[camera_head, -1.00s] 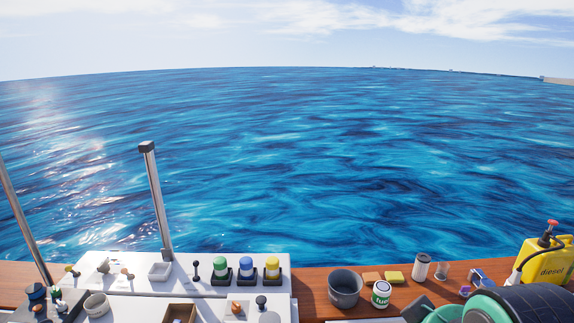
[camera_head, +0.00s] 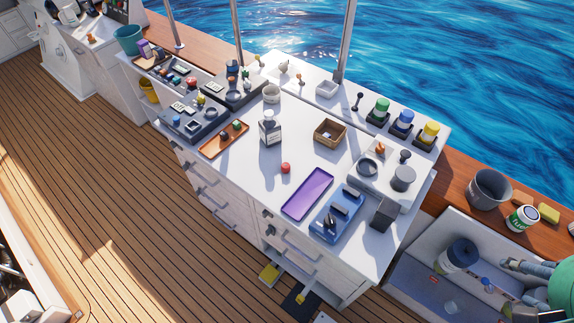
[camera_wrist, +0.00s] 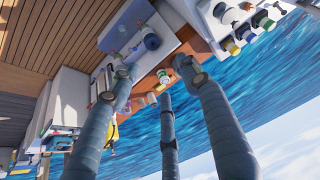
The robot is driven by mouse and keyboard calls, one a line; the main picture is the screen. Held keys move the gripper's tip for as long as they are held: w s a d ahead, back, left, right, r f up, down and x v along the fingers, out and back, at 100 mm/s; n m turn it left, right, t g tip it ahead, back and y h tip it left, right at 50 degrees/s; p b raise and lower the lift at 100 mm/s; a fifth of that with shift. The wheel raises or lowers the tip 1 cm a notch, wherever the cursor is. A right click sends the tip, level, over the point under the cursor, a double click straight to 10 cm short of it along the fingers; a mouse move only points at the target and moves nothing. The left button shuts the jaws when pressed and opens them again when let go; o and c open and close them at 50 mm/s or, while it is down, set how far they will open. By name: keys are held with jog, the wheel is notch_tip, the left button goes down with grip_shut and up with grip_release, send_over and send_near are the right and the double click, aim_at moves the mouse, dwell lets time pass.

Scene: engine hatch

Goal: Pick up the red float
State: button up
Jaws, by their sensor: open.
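I cannot make out the float in the wrist view.
A wooden box (camera_head: 330,133), a blue tray (camera_head: 337,213) and an orange tray (camera_head: 223,139) stand around the float. Green, blue and yellow jars line the back edge. A grey bucket (camera_head: 489,189) stands on the wooden ledge. The counter just around the float is clear.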

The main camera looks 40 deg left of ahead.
jog(key=shift+o, duration=0.5)
jog(key=w+a+r+n+g+y, duration=0.1)
jog(key=w+a+n+g, duration=0.1)
jog(key=w+a+n, duration=0.95)
jog(key=w+a+f+n+g, duration=0.1)
jog(key=w+a+f+n, duration=0.3)
jog(key=a, duration=0.5)
jog(key=w+a+f+n+g, duration=0.1)
jog(key=w+a+n, duration=0.4)
jog(key=a, duration=0.4)
jog(key=n+g+h, duration=0.1)
jog(key=n+g, duration=0.1)
jog(key=n, duration=1.3)
send_over(286, 165)
notch_tip(286, 165, down, 22)
jog(key=shift+w+r+b, duration=0.1)
jog(key=shift+r+b, duration=0.15)
jog(key=shift+b, duration=0.2)
jog(key=shift+f, duration=0.1)
jog(key=shift+f+b, duration=0.65)
jog(key=shift+f, duration=3.55)
